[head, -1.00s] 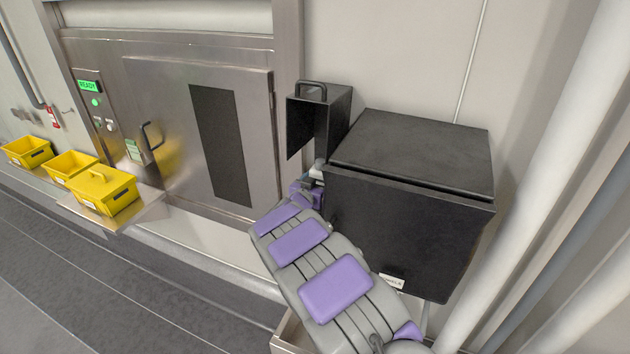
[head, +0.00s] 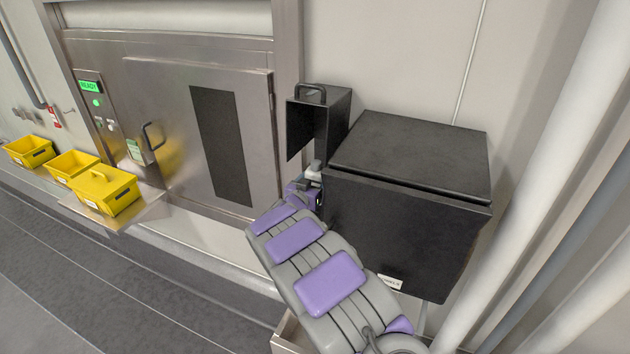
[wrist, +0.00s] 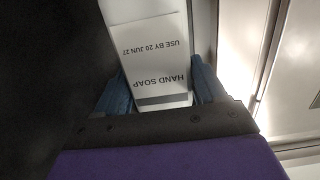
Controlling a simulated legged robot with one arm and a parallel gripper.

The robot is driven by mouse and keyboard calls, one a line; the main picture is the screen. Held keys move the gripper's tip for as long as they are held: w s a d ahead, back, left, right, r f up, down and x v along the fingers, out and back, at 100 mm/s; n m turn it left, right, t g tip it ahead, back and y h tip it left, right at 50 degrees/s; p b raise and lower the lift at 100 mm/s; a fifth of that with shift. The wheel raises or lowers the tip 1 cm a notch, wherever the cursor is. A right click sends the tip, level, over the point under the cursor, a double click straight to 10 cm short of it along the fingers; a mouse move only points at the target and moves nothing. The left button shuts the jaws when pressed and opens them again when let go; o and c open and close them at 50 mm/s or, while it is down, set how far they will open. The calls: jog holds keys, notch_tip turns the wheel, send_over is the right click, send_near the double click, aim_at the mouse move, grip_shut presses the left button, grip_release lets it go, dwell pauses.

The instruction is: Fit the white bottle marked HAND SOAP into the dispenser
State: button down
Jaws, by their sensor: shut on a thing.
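The white bottle marked HAND SOAP (wrist: 152,60) is between the two blue fingers of my gripper (wrist: 160,92) in the wrist view, its print upside down. My gripper is shut on it. In the head view only a small pale part of the bottle (head: 314,169) shows above my gripper (head: 306,190). The black open-fronted housing (head: 338,115) with a handle on top, which looks like the dispenser, is on the wall just above the bottle. The inside of the housing and any contact with the bottle cannot be made out.
A large black lidded box (head: 405,225) stands close to the right of my gripper. A steel door (head: 170,150) with a dark window is at left. Yellow bins (head: 105,192) sit on a ledge by the conveyor (head: 130,285). A white pipe (head: 535,185) runs at right.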

jog(key=shift+a, duration=0.5)
jog(key=shift+d+f, duration=0.3)
jog(key=shift+f, duration=0.05)
jog(key=shift+a+f, duration=0.2)
jog(key=shift+f, duration=0.2)
jog(key=shift+d+f+b, duration=0.1)
jog(key=shift+f+b, duration=0.3)
jog(key=shift+f, duration=0.1)
grip_release()
dwell(0.3)
jog(key=shift+s, duration=0.1)
jog(key=b+v, duration=0.1)
jog(key=v, duration=1.6)
jog(key=shift+a+f+b, duration=0.2)
jog(key=shift+a+b, duration=0.05)
jog(key=shift+b, duration=0.05)
